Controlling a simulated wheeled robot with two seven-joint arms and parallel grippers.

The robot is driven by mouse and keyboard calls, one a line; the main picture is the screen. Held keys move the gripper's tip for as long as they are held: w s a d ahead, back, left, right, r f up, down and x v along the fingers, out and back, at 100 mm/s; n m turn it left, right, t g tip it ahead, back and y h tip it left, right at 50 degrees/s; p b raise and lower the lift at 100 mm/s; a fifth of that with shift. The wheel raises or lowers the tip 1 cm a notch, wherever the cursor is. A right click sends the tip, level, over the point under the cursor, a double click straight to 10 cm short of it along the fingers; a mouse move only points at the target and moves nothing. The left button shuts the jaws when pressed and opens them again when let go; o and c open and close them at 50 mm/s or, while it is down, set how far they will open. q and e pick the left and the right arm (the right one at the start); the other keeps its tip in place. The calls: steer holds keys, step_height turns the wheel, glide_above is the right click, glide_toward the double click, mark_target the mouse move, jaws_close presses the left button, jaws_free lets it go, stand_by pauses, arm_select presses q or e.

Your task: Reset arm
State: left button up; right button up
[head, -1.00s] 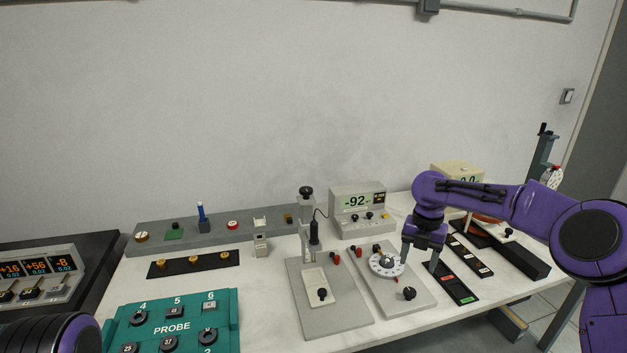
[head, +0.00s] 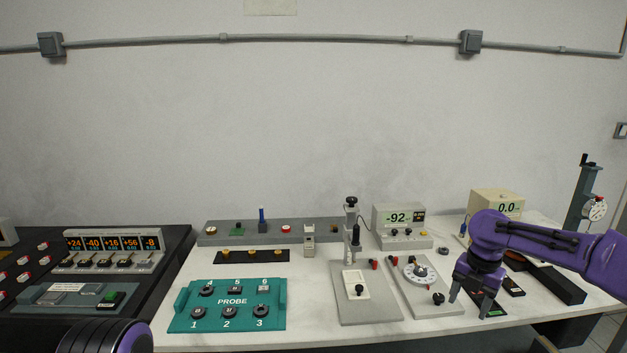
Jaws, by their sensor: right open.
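My right arm comes in from the right in purple. Its gripper (head: 469,305) points down, fingers apart and empty, in front of and to the right of the white round dial (head: 417,274) on a grey plate. It partly covers a black strip on the table. Of my left arm only a dark, purple-edged part shows at the bottom left; its gripper is out of the picture.
A teal probe block (head: 181,318) lies front left on the white table. A grey plate with a stand (head: 367,312) is mid-table. A meter reading -92 (head: 400,218) stands behind. A black bench (head: 50,330) holds a display panel (head: 114,243) at left.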

steer(key=w+a+f+m+t+y, duration=0.3)
steer(key=w+a+f+m+t, duration=0.3)
steer(key=m, duration=0.6)
steer(key=s+a+f+m+t+h, duration=0.1)
steer(key=s+a+f+m, duration=0.2)
steer(key=s+f+m, duration=0.4)
steer(key=s+a+f+m+h, duration=0.1)
steer(key=s+a+f+m, duration=0.25)
steer(key=f+m, duration=0.45)
steer(key=s+d+f+m+g+h, duration=0.1)
steer(key=s+d+f+m, duration=0.1)
steer(key=s, duration=0.9)
steer(key=s+d+f+m+g+h, duration=0.2)
steer(key=s+f, duration=0.1)
steer(key=s, duration=0.9)
steer(key=s+d+f+m+g+h, duration=0.1)
steer(key=s+d+f+m, duration=0.1)
steer(key=s, duration=0.9)
steer(key=shift+s+d+f+m+h, duration=0.3)
steer(key=shift+s+f, duration=0.1)
steer(key=shift+f, duration=0.45)
